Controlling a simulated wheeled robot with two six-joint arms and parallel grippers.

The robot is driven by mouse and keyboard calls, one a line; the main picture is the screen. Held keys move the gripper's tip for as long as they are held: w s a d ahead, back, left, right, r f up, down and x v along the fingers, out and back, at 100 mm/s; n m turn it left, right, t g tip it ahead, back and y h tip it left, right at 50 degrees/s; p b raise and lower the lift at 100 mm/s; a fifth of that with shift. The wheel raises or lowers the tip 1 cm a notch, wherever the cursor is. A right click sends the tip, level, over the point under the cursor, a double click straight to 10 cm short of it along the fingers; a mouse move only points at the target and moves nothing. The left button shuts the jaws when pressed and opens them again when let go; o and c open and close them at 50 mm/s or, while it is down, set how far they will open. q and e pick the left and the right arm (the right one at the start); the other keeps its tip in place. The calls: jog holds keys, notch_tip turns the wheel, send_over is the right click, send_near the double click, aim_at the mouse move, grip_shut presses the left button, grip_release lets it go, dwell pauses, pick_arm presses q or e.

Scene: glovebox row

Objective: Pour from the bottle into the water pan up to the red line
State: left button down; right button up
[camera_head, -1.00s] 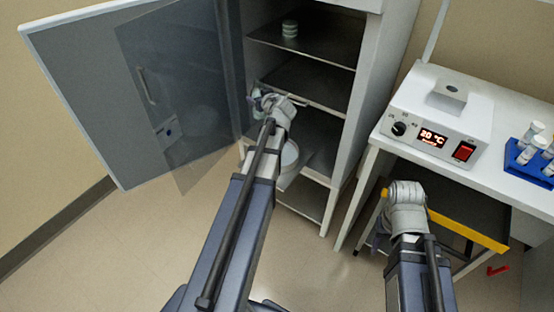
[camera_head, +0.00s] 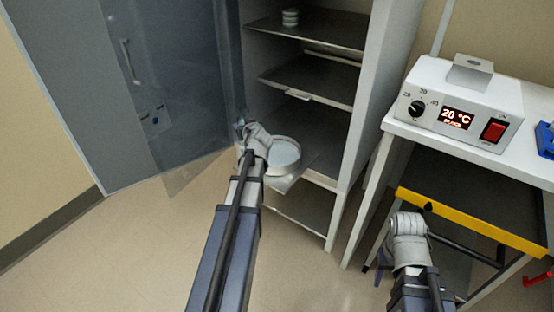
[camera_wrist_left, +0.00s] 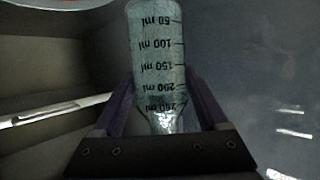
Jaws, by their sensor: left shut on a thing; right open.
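My left gripper (camera_wrist_left: 160,98) is shut on the clear bottle (camera_wrist_left: 158,50), with a purple-grey finger on each side. The bottle's black ml marks read upside down in the left wrist view. I cannot tell its liquid level. In the head view, my left wrist hides most of the bottle and jaws. The round water pan (camera_head: 284,153) sits on a low pulled-out shelf of the open cabinet, just right of my left wrist. Its red line is not clear. A pale, red-edged rim shows at the left wrist view's top left. My right gripper (camera_head: 381,272) is open, low by the bench.
The cabinet door (camera_head: 160,90) stands open at the left, with a clear inner door beside it. Shelves (camera_head: 310,78) lie above the pan. A white bench holds a 20 °C control box (camera_head: 456,105). A yellow-edged shelf (camera_head: 470,222) is near my right arm.

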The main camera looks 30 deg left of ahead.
pick_arm(q)
jog(key=shift+s+a+f+b, duration=0.1)
jog(key=shift+a+f+b, duration=0.05)
jog(key=shift+f+b, duration=0.3)
jog(key=shift+a+f+b, duration=0.15)
jog(key=shift+f+b, duration=0.05)
jog(key=shift+f, duration=0.3)
jog(key=shift+f, duration=0.1)
